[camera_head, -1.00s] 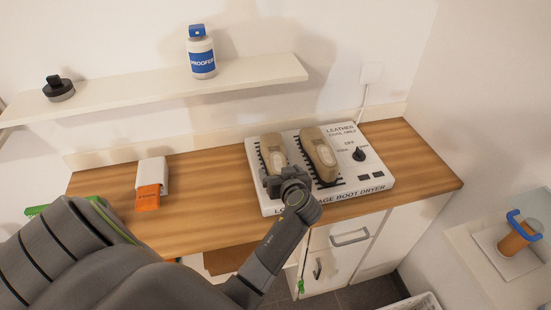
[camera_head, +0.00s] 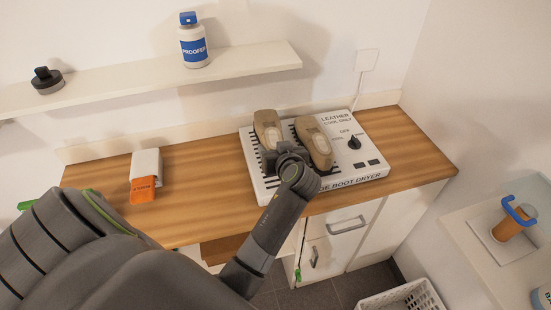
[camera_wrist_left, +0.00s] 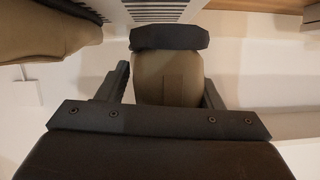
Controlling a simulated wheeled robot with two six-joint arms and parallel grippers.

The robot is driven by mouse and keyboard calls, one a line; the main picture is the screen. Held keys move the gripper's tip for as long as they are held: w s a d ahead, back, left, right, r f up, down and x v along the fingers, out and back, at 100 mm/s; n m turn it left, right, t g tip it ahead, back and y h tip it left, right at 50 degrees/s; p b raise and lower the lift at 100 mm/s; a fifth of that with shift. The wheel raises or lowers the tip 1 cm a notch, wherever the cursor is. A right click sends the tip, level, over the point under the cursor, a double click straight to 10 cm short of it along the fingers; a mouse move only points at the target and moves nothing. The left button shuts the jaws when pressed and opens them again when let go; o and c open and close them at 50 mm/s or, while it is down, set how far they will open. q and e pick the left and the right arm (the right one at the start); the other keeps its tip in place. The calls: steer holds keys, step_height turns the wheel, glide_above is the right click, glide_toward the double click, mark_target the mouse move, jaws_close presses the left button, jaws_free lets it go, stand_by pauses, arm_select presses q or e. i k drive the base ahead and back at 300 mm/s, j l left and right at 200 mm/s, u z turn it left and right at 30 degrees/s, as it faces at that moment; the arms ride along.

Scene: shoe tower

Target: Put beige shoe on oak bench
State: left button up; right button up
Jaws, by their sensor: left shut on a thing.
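The left tan-beige shoe (camera_head: 267,128) is at the boot dryer (camera_head: 370,175) on the counter; it also shows in the left wrist view (camera_wrist_left: 167,78). My left gripper (camera_head: 283,155) is shut on its near end, with a finger on each side in the wrist view. The shoe appears slightly raised; its underside is hidden. A similar tan shoe (camera_head: 315,143) stands beside it on the dryer and shows at the left of the wrist view (camera_wrist_left: 45,30). The oak-coloured bench top (camera_head: 210,185) has bare wood left of the dryer. My right gripper is out of view.
A white and orange box (camera_head: 145,175) lies on the bench's left part. A shelf (camera_head: 120,87) above holds a proofer bottle (camera_head: 194,45) and a dark round item (camera_head: 47,80). A white basket (camera_head: 405,297) is on the floor. Bare wood lies right of the dryer.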

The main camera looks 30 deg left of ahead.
mark_target(184, 185)
steer(key=k+j, duration=0.7)
steer(key=j, duration=0.15)
